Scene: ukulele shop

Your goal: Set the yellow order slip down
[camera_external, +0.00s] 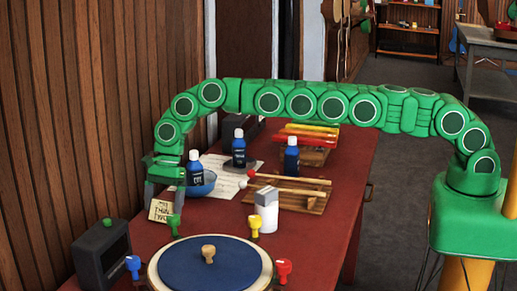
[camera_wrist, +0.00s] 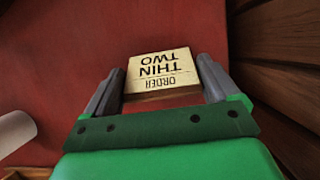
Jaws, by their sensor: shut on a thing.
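The yellow order slip (camera_external: 158,211) is a small pale-yellow block with dark lettering, over the far-left part of the red table (camera_external: 330,190). My gripper (camera_external: 164,200) points down and is shut on the slip. In the wrist view, the slip (camera_wrist: 162,72) sits between the two grey fingers of my gripper (camera_wrist: 160,78), its printed face to the camera, reading "ORDER THIN TWO" upside down. Red tabletop shows beyond it. I cannot tell whether its underside touches the table.
Right behind the gripper stand a blue bowl (camera_external: 205,186) and dark blue bottles (camera_external: 291,157). A wood-panelled wall (camera_external: 60,120) borders the left.

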